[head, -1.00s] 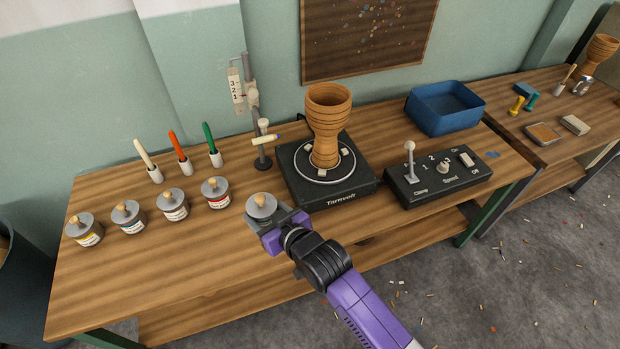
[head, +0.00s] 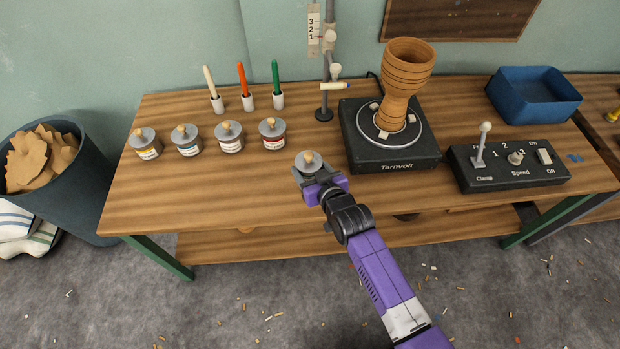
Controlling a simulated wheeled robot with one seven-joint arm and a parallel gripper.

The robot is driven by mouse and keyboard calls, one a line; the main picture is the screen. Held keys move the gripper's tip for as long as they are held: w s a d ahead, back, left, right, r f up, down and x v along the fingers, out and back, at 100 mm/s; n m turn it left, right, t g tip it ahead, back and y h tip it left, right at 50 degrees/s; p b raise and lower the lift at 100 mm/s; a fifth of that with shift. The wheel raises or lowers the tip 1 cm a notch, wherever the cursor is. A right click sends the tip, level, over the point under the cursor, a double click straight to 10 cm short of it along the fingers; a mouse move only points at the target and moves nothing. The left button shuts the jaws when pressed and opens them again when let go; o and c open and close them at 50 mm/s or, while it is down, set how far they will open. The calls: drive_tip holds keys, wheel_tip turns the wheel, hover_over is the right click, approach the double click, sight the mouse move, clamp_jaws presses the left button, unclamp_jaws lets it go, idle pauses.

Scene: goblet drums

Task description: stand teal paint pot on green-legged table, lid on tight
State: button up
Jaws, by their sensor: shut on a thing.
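My gripper (head: 318,182) is shut on a small pot with a grey lid and a wooden knob (head: 308,163). The lid looks seated and level, but the gripper and lid hide the pot's side, so its paint colour does not show. The pot is at the front part of the wooden table (head: 215,198), which has green legs (head: 160,257). I cannot tell whether it touches the tabletop. Similar lidded pots stand in a row to its left: one with a yellow label (head: 147,148), one blue (head: 188,146), two with reddish labels (head: 231,142) (head: 272,135).
A turntable (head: 391,157) bearing a wooden goblet drum (head: 400,85) stands right of the gripper. A control box (head: 510,170) and blue bin (head: 535,97) are farther right. The front left tabletop is clear.

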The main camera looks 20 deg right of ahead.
sight(310, 178)
drive_tip(key=shift+f+b, duration=0.35)
drive_tip(key=shift+f, duration=2.1)
drive_tip(key=shift+f, duration=0.15)
drive_tip(key=o, duration=1.5)
drive_tip(key=shift+r, duration=0.25)
drive_tip(key=p+v, duration=0.1)
drive_tip(key=v, duration=1.1)
drive_tip(key=shift+f, duration=0.2)
drive_tip(key=shift+s, duration=0.15)
